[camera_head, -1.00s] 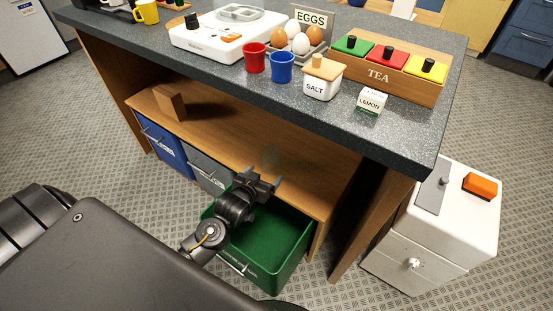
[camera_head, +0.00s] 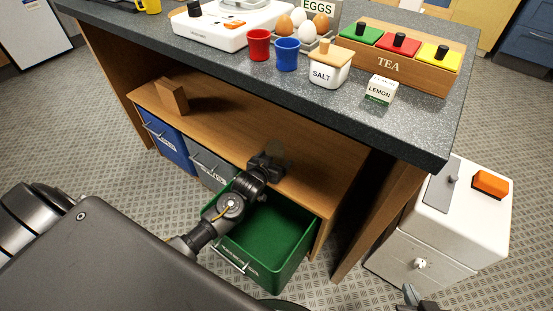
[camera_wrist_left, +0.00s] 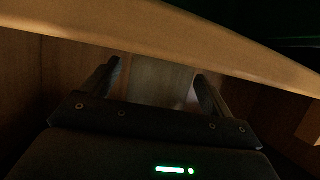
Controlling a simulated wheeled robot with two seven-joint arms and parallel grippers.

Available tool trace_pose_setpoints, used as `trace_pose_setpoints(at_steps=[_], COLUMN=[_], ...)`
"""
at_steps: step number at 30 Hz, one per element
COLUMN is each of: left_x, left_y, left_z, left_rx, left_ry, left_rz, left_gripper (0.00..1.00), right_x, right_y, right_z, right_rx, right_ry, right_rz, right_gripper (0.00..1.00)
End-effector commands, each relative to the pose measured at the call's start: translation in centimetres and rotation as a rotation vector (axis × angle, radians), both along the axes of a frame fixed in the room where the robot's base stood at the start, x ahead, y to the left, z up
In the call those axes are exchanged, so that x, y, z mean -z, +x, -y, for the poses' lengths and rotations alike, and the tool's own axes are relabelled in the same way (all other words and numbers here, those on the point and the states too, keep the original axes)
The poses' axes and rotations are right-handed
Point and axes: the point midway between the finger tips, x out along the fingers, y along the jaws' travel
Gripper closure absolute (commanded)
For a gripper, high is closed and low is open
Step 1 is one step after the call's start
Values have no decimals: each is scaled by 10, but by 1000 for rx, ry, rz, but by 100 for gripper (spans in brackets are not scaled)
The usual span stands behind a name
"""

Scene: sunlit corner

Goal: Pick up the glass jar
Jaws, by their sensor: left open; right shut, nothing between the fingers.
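A faint see-through shape, likely the glass jar (camera_head: 277,149), stands on the wooden shelf under the counter, at the far side of my left gripper (camera_head: 268,163). The arm of that gripper reaches over the green drawer. In the left wrist view the left gripper (camera_wrist_left: 155,82) has its two fingers spread apart, with a pale patch between them. It is too dark to tell whether that patch is the jar or the wall behind. My right gripper (camera_head: 411,294) shows only its tip at the bottom right edge, shut and empty, away from the jar.
The shelf (camera_head: 213,120) carries a wooden block (camera_head: 172,96) at its left. The dark countertop (camera_head: 330,115) overhangs it, with cups, a salt jar and a tea box on top. The green drawer (camera_head: 262,276) stands open below. A white cabinet (camera_head: 476,232) stands at right.

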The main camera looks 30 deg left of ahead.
Motion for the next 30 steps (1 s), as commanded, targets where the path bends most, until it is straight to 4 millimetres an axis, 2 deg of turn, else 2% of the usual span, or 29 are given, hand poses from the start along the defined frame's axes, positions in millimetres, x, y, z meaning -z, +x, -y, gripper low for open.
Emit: trace_pose_setpoints(at_steps=[10,22,30], left_x=[2,2,1], left_y=[5,5,6], left_z=[0,0,0], left_rx=[0,0,0], left_ry=[0,0,0], left_rz=[0,0,1], left_gripper=[14,67,68], right_x=[-6,-5,-5], right_y=[4,4,3], right_z=[-5,-5,-5], right_rx=[-12,-12,-12], right_ry=[14,13,12], right_rz=[41,39,37], right_gripper=[100,100,100])
